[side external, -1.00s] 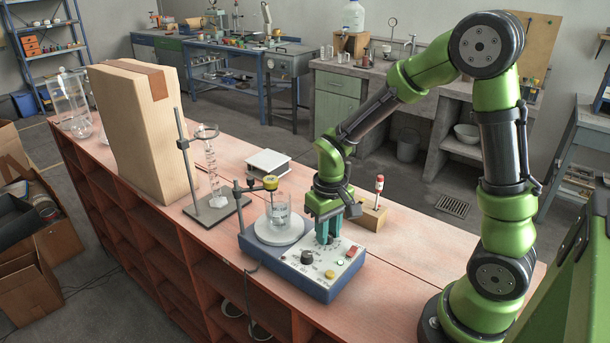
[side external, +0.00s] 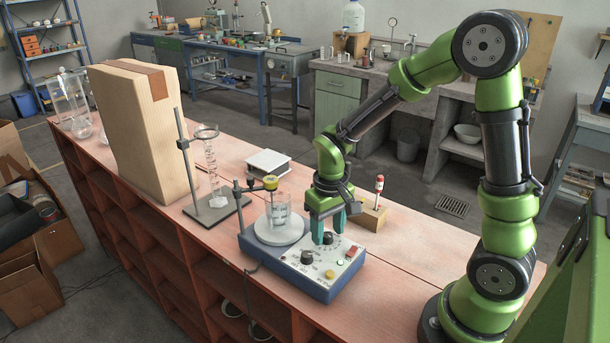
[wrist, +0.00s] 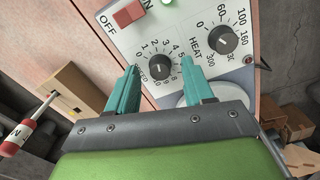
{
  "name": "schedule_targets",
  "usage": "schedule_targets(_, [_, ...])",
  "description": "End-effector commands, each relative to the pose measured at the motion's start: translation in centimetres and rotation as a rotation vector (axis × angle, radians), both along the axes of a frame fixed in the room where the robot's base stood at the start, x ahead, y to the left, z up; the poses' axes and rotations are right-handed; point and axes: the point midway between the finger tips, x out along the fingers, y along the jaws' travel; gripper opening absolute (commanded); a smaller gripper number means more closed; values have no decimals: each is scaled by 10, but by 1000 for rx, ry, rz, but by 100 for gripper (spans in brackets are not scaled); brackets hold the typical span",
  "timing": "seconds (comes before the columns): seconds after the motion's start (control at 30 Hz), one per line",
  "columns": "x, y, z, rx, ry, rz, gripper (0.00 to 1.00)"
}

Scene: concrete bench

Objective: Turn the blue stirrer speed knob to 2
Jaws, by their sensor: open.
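The stirrer (side external: 290,275) has a blue base and a pale control panel. Its speed knob (wrist: 159,66) is dark and round, inside a printed number scale in the wrist view. The knob's pointer mark is too small to read surely against the numbers. The same knob (side external: 328,239) shows below my gripper in the side view. My gripper (wrist: 161,85) is open, with its two teal fingers apart. In the side view my gripper (side external: 328,238) has one finger on each side of the knob, with nothing visibly gripped.
The dark HEAT knob (wrist: 222,40) sits close beside the speed knob. A red switch (wrist: 128,13) is on the same panel. A glass beaker (side external: 279,212) stands on the stirrer's plate. A wooden block (side external: 371,218) holding a red-and-white tool stands behind my gripper.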

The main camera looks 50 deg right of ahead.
Motion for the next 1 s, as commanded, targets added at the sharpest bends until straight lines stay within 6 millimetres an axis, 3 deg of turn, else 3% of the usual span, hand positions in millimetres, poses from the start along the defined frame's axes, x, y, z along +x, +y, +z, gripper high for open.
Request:
schedule_targets(0.17, [1,0,30,0,-8,-1,52])
schedule_targets(0.6, [1,0,133,0,-7,-1,52])
schedule_targets(0.8, [0,0,158,0,-3,0,52])
schedule_targets(1.0, [0,0,165,-1,-2,-1,52])
